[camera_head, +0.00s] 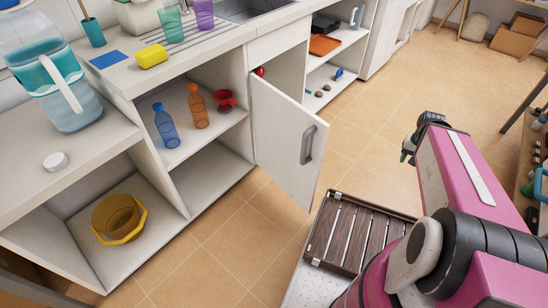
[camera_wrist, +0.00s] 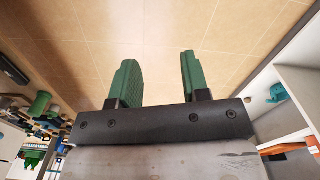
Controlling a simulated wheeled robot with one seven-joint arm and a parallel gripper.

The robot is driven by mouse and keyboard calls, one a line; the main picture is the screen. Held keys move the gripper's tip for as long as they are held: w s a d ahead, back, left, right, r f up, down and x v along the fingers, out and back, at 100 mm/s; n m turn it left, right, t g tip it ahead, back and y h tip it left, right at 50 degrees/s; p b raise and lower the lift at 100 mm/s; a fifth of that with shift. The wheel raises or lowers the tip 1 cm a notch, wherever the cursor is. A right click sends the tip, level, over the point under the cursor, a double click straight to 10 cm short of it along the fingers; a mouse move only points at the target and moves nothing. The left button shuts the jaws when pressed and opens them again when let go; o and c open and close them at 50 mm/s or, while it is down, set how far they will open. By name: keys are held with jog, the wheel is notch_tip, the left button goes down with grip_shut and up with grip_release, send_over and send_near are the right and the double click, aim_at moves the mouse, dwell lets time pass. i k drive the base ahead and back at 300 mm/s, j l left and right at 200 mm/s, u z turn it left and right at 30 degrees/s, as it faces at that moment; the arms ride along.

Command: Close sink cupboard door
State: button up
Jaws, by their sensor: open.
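The sink cupboard door (camera_head: 283,135) is a white panel with a grey bar handle (camera_head: 307,144). It stands wide open, swung out from the counter over the tiled floor. The cupboard (camera_head: 205,165) shows its inside, with a blue bottle (camera_head: 166,126), an orange bottle (camera_head: 198,106) and a red item (camera_head: 225,99) on its shelf. My gripper (camera_head: 408,149) is to the right of the door, apart from the handle, over the floor. In the wrist view my gripper's green fingers (camera_wrist: 157,80) are spread with nothing between them. The door is not recognisable in the wrist view.
A brown slatted crate (camera_head: 358,236) stands in front of the door at lower right. Open shelves (camera_head: 331,66) lie beyond the door. A water jug (camera_head: 60,85) is on the counter at left. The tiled floor (camera_head: 225,240) left of the door is clear.

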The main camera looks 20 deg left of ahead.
aim_at(290, 140)
jog(key=k+j+u, duration=0.7)
jog(key=j+u, duration=0.25)
jog(key=k+z, duration=0.1)
jog(key=z, duration=0.2)
